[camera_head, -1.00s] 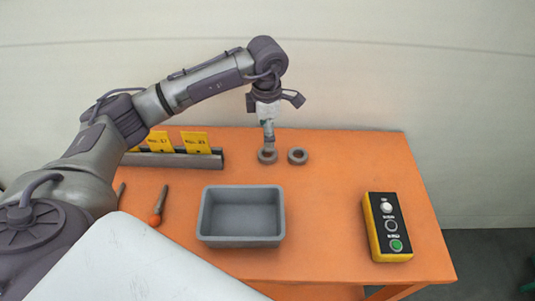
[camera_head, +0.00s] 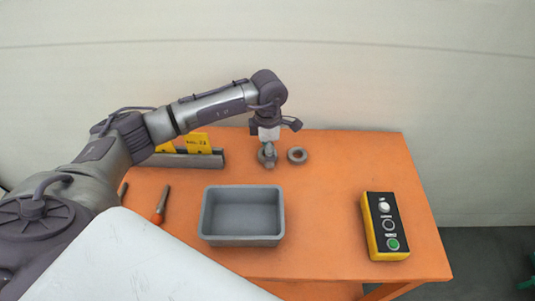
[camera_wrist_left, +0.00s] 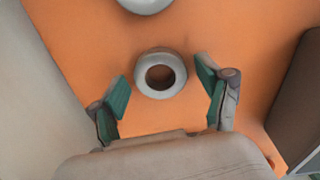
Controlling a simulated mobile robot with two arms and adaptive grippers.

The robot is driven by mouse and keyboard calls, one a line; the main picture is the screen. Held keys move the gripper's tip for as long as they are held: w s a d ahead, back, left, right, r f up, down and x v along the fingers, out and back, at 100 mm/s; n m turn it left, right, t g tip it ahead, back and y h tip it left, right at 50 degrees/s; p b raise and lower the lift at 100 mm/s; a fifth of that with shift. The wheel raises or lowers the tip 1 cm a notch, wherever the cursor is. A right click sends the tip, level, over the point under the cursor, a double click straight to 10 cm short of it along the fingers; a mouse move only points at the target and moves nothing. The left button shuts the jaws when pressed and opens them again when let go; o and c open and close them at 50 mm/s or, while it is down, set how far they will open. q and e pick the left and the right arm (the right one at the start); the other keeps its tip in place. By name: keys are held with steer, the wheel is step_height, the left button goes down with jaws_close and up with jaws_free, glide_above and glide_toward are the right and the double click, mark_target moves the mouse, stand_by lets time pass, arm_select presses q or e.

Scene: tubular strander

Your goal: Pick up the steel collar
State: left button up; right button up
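Two grey ring-shaped collars lie flat on the orange table. The left collar (camera_head: 262,157) is partly hidden under my left gripper (camera_head: 268,153) in the head view; the right collar (camera_head: 297,155) lies just beside it. In the left wrist view my left gripper (camera_wrist_left: 163,86) is open, with green pads on each side of one grey collar (camera_wrist_left: 171,57) and gaps between pads and ring. The other collar (camera_wrist_left: 145,4) is cut off at the top edge. I cannot tell by looks which ring is steel. My right gripper is out of view.
A grey bin (camera_head: 242,241) stands in front of the collars. A grey rail with yellow cards (camera_head: 197,142) is at the back left, and an orange-handled tool (camera_head: 158,215) lies left. A yellow-black button box (camera_head: 384,226) is at right. Table between bin and box is clear.

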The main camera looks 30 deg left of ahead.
arm_select(q)
steer(key=c, duration=1)
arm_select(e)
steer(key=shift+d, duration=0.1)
arm_select(q)
steer(key=shift+r, duration=0.2)
steer(key=shift+c, duration=0.2)
